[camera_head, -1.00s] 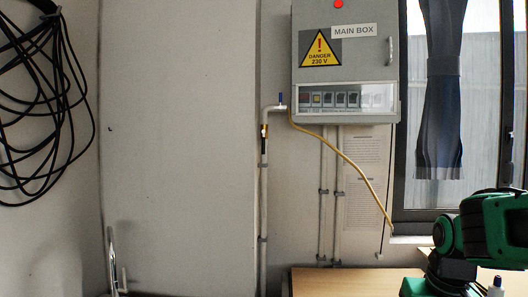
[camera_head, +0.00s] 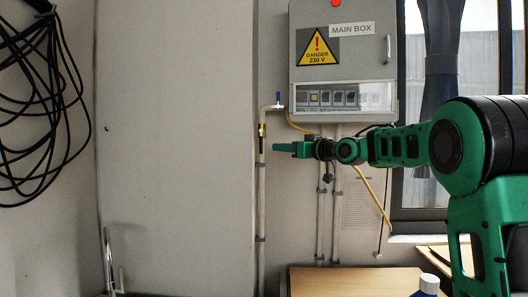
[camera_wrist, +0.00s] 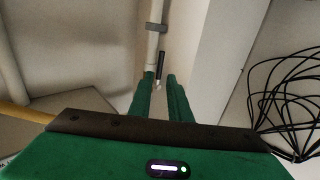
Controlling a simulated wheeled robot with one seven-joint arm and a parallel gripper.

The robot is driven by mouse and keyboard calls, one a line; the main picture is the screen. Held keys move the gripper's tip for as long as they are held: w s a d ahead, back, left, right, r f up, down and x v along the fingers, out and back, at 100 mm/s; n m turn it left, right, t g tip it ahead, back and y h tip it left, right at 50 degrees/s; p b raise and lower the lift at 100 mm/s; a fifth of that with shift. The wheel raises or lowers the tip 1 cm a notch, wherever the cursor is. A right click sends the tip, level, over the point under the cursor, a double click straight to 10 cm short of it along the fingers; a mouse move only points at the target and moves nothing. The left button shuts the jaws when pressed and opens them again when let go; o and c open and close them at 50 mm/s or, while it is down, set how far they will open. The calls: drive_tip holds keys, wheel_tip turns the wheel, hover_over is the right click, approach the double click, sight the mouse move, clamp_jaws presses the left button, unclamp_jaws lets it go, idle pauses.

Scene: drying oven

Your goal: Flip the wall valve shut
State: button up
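A brass valve fitting (camera_head: 262,130) sits on the grey wall pipe (camera_head: 262,200), left of the main box. Its dark lever (camera_head: 262,145) hangs down along the pipe. The lever also shows in the wrist view (camera_wrist: 161,66), beside the pipe and just beyond the fingertips. My gripper (camera_head: 276,147) points left at lever height, just right of the pipe. In the wrist view my gripper (camera_wrist: 160,86) has its two green fingers apart with nothing between them. I cannot tell whether a finger touches the lever. A small blue handle (camera_head: 278,98) stands on the pipe's upper bend.
The grey main box (camera_head: 343,60) hangs above my arm. A yellow hose (camera_head: 372,192) runs down behind the arm, with thin conduits beside it. Black cable coils (camera_head: 40,110) hang far left. A wooden tabletop (camera_head: 350,281) lies below. The wall left of the pipe is clear.

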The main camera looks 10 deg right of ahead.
sight(262, 146)
drive_tip(key=x, duration=0.9)
drive_tip(key=shift+w, duration=0.1)
clamp_jaws()
